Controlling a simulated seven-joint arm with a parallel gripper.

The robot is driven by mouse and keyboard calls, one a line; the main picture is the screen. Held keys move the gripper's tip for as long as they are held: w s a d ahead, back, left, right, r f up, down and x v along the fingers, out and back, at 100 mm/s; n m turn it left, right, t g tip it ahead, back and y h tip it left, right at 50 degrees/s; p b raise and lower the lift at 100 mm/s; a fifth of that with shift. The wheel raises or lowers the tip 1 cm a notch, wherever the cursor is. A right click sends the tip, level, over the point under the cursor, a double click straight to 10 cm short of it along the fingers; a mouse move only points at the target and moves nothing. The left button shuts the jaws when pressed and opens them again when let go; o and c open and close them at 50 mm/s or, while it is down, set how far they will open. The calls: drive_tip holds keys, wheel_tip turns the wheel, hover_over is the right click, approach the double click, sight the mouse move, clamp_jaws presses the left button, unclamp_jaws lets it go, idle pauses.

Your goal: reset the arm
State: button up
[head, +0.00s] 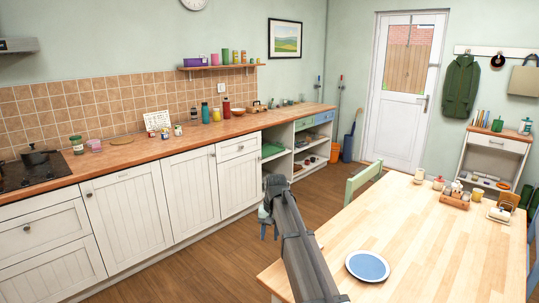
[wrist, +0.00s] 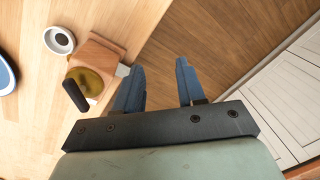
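My gripper (head: 268,232) hangs over the floor gap between the table and the counter in the head view, with its fingers pointing down. In the wrist view, the two blue fingers of my gripper (wrist: 157,75) are spread apart with nothing between them. The table edge and the wooden floor show beyond them. My arm reaches forward from the bottom of the head view, across the near left end of the table.
The light wood table (head: 430,230) bears a blue plate (head: 367,266). In the wrist view, a wooden block (wrist: 98,58) with a dark-handled olive item (wrist: 88,82) sits left of the fingers, by a white round piece (wrist: 59,40). White cabinets (head: 128,208) line the left.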

drive_tip(key=s+a+f+n+y, duration=0.1)
drive_tip(key=s+a+f, duration=0.3)
drive_tip(key=a+f, duration=0.35)
drive_tip(key=s+a+f+y, duration=0.1)
drive_tip(key=s+a+f, duration=0.45)
drive_tip(key=f, duration=0.35)
drive_tip(key=s+a+f+g, duration=0.1)
drive_tip(key=s+a+f, duration=0.1)
drive_tip(key=s+f, duration=0.8)
drive_tip(key=s+d+f+g+h, duration=0.2)
drive_tip(key=s+d+f+g, duration=0.1)
drive_tip(key=s+d+f, duration=1.5)
drive_tip(key=s+d+f+g, duration=0.1)
drive_tip(key=s+d, duration=0.5)
drive_tip(key=s, duration=0.4)
drive_tip(key=s+d+f+m+g+h, duration=0.1)
drive_tip(key=s+d+g, duration=0.1)
drive_tip(key=s+d, duration=0.5)
drive_tip(key=s, duration=0.4)
drive_tip(key=shift+f, duration=0.35)
